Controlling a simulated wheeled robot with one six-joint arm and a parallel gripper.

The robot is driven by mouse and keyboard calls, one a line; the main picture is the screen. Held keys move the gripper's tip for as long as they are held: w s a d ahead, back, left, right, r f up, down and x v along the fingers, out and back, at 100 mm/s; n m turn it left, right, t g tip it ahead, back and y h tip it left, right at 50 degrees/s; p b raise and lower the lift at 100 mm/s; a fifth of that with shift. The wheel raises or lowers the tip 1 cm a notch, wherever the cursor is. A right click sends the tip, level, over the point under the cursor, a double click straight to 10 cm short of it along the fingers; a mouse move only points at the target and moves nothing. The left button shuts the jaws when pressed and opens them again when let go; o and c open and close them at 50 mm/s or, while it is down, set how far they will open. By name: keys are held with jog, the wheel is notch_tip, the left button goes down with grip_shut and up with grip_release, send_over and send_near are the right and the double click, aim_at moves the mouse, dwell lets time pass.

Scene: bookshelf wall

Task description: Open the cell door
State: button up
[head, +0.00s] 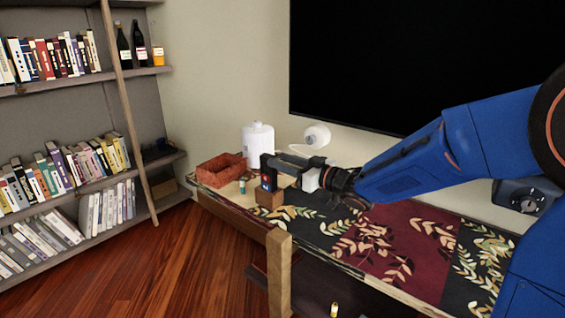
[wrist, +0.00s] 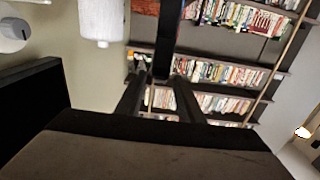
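No cell door can be made out for certain in either view. My gripper (head: 272,172) reaches left over the far end of the low bench, above a small brown wooden block (head: 270,199). In the wrist view my gripper (wrist: 158,80) has its two dark fingers apart. A dark upright bar (wrist: 166,35) shows in the gap between them; I cannot tell what it belongs to or whether it is touched.
The bench has a leafy patterned cloth (head: 390,235), a red basket (head: 220,170) and a white canister (head: 258,145). A black screen (head: 400,60) hangs behind. A bookshelf (head: 65,80) with a leaning pole (head: 128,110) stands left. The wooden floor (head: 170,260) in front is clear.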

grip_shut()
